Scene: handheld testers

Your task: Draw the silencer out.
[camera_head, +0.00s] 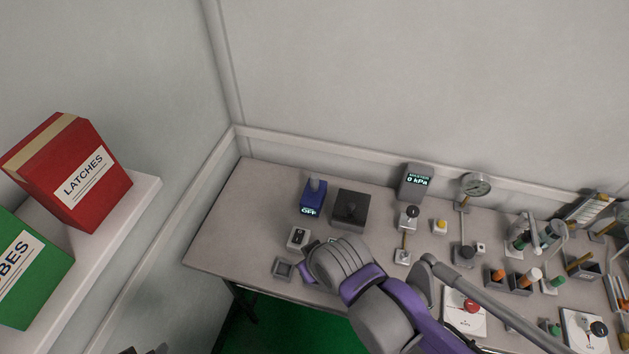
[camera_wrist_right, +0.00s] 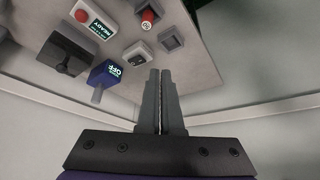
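I cannot pick out the silencer with certainty. A blue box (camera_head: 312,197) with an OFF display and a grey upright piece on top stands at the back left of the bench; the box also shows in the right wrist view (camera_wrist_right: 107,73). My right gripper (camera_wrist_right: 161,72) has its two fingers close together, with nothing visible between them. It hangs over the bench's left part, near the rocker switch box (camera_wrist_right: 139,57). In the head view its fingertips are hidden behind my arm. Only dark pieces, perhaps my left gripper, show at the bottom edge of the head view.
A dark box (camera_head: 350,211) stands beside the blue box. A small square socket (camera_head: 283,269) lies near the front edge. A gauge (camera_head: 475,184), a kPa display (camera_head: 416,182) and several holders stand to the right. A shelf (camera_head: 146,190) with red and green boxes is left.

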